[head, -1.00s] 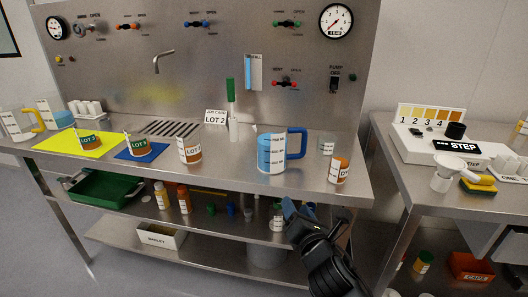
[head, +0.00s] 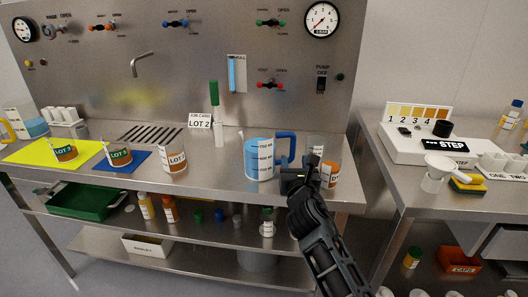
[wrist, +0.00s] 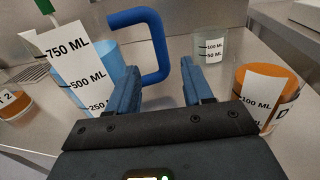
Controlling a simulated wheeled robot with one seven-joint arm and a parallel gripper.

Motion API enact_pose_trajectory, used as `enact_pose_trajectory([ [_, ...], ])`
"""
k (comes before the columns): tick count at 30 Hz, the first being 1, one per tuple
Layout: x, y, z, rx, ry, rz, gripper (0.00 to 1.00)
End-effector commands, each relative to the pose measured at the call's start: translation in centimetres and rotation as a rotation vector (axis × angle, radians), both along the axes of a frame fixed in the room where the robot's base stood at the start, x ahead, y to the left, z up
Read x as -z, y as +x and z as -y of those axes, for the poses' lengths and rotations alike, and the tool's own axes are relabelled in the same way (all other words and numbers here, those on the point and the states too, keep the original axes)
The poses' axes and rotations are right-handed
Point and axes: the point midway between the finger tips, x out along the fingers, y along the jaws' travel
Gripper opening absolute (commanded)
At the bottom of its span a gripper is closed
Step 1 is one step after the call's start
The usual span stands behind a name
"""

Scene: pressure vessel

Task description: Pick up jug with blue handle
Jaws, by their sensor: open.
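The jug with the blue handle (head: 260,158) stands upright on the steel bench, right of centre in the head view. It holds blue liquid and has a white volume scale. Its handle (head: 286,146) points right. In the wrist view the jug body (wrist: 85,75) is at the left, and the blue handle (wrist: 150,45) shows ahead of my fingers. My gripper (wrist: 158,85) is open with nothing between its fingers. In the head view my gripper (head: 300,175) is at the jug's right, close to the handle. I cannot tell whether it touches the handle.
A small clear beaker (wrist: 210,47) and an orange-brown beaker (wrist: 267,95) stand close at my gripper's right. A labelled brown beaker (head: 174,158) is left of the jug. Two lot cups stand on yellow and blue mats. The bench front edge (head: 215,188) lies below.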

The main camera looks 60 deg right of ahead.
Motion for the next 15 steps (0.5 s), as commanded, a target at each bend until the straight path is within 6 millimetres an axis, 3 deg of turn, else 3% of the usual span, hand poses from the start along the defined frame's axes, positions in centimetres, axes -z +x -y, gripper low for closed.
enact_pose_trajectory([
  [15, -0.2, 2.3, 4.4, 0.015, -0.019, -0.019, 0.51],
])
